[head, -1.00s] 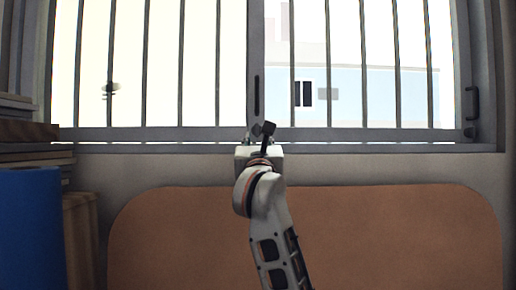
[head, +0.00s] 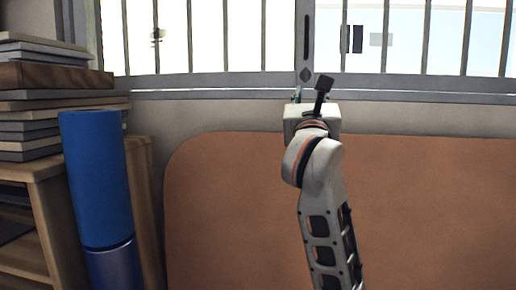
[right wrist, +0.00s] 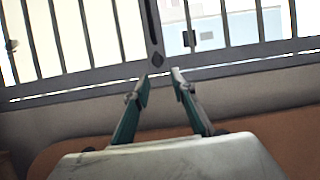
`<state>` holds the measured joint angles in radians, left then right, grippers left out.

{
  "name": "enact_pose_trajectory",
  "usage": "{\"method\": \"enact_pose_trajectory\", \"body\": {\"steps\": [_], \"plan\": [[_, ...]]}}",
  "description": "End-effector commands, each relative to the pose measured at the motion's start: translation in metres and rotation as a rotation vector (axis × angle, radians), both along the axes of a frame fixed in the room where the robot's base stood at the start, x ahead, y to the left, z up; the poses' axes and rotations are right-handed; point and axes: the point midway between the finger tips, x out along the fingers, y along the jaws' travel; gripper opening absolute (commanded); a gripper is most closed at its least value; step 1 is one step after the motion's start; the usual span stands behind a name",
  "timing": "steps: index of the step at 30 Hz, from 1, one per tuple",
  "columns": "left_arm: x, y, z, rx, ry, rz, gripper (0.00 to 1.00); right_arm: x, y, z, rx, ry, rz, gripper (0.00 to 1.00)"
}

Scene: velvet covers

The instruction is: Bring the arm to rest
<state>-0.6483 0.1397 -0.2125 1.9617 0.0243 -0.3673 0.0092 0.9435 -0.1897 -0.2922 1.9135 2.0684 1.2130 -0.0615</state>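My right arm rises in the middle of the head view, in front of a brown rounded panel. My right gripper (head: 297,95) is at its top, mostly hidden behind the white wrist housing, and points away toward the window. In the right wrist view the right gripper (right wrist: 160,83) shows two greenish fingers with a clear gap between their tips and nothing between them. It is open and empty. My left gripper is in neither view.
A barred window (head: 230,35) spans the back wall. The brown panel (head: 230,200) stands below it. At left are a wooden shelf (head: 50,220), a stack of books or boards (head: 55,75) and a blue cylinder (head: 97,180).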

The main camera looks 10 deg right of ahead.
Motion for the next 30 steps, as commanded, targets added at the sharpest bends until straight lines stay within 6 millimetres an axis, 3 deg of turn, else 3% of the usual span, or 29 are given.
{"method": "enact_pose_trajectory", "body": {"steps": [7,13,17,20,24,30], "plan": [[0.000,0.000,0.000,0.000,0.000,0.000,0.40,-0.001,-0.055,-0.087,-0.281,0.038,-0.322,0.25],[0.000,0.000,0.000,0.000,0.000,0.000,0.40,-0.020,-0.068,-0.159,-0.673,0.080,-0.559,0.25],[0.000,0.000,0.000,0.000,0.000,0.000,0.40,-0.034,-0.055,-0.216,-0.997,0.118,-0.659,0.25],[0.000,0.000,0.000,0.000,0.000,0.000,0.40,-0.044,-0.036,-0.271,-1.287,0.147,-0.696,0.25],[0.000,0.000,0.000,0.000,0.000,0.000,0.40,-0.062,-0.004,-0.360,-1.700,0.176,-0.673,0.25],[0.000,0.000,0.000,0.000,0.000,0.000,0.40,-0.100,0.027,-0.489,-2.203,0.188,-0.535,0.25]]}}
